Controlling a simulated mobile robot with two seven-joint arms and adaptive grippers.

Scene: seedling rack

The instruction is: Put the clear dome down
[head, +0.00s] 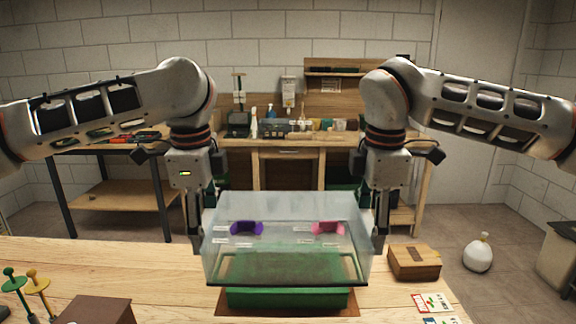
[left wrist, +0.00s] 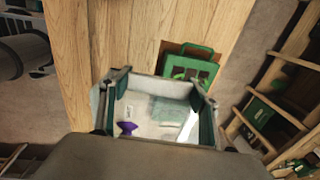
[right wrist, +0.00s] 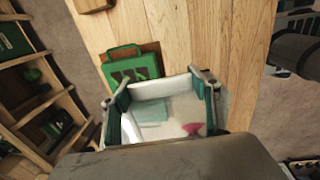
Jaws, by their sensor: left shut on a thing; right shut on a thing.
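The clear dome (head: 290,262) is a see-through box-shaped cover with a purple vent (head: 246,228) and a pink vent (head: 327,228) on top. My left gripper (head: 196,240) is shut on its left end and my right gripper (head: 379,240) is shut on its right end. The dome looks level and is held above the green tray (head: 288,298), which shows through and below it. The tray lies on a brown mat (head: 224,303) on the wooden table. In the left wrist view the tray (left wrist: 191,65) appears apart from the dome (left wrist: 160,130).
A cardboard box (head: 414,262) and seed packets (head: 433,302) lie on the table at the right. A brown box (head: 97,311) and green and yellow tools (head: 38,281) are at the left. A workbench (head: 290,150) stands behind. Bare table lies left of the dome.

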